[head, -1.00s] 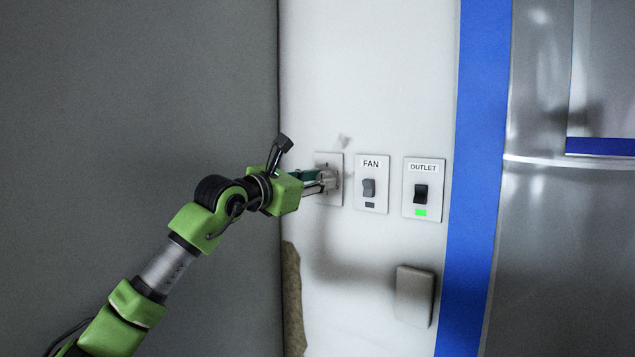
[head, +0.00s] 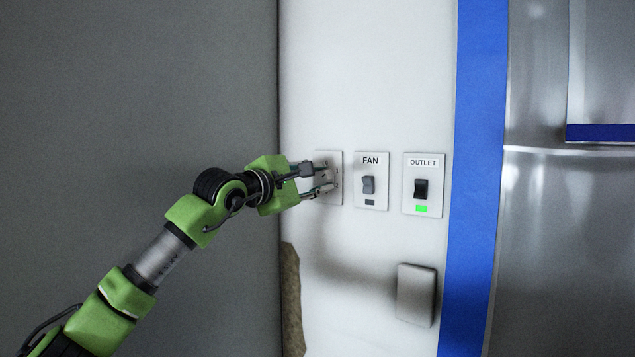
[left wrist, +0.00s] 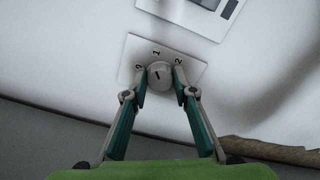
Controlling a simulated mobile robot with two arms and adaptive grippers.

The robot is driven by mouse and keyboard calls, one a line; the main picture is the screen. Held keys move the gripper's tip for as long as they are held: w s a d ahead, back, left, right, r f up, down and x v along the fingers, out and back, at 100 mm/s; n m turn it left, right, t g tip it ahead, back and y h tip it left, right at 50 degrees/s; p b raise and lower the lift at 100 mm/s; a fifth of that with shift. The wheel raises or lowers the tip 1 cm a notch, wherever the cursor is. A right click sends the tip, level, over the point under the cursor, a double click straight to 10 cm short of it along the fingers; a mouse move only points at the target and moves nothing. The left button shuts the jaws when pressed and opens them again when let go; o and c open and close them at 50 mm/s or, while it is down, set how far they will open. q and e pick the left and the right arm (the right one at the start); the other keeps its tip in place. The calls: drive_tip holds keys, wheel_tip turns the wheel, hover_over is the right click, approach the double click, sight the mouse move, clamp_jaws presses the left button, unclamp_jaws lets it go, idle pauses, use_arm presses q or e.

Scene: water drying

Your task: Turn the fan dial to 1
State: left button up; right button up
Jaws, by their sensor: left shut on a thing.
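The fan dial (left wrist: 158,75) is a pale round knob with a dark mark, on a white wall plate (left wrist: 136,46) marked 0, 1 and 2. I cannot tell for sure which number the mark points to. In the head view the plate (head: 336,160) is left of the FAN switch, and the dial is mostly hidden by my fingers. My left gripper (head: 326,178) reaches the plate from the left, one finger above the other. In the left wrist view my left gripper (left wrist: 160,82) has a finger on each side of the dial and is shut on it. My right gripper is not in view.
The FAN switch (head: 368,185) and the OUTLET switch (head: 421,188), with a lit green light (head: 421,209), sit right of the dial plate. A grey box (head: 415,294) sticks out lower on the wall. A dark grey wall (head: 140,90) stands at the left.

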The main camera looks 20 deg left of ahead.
use_arm(q)
drive_tip(key=shift+m, duration=0.8)
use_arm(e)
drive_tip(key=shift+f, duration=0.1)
use_arm(q)
drive_tip(key=o, duration=1.1)
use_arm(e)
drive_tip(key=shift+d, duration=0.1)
use_arm(q)
drive_tip(key=v, duration=1.2)
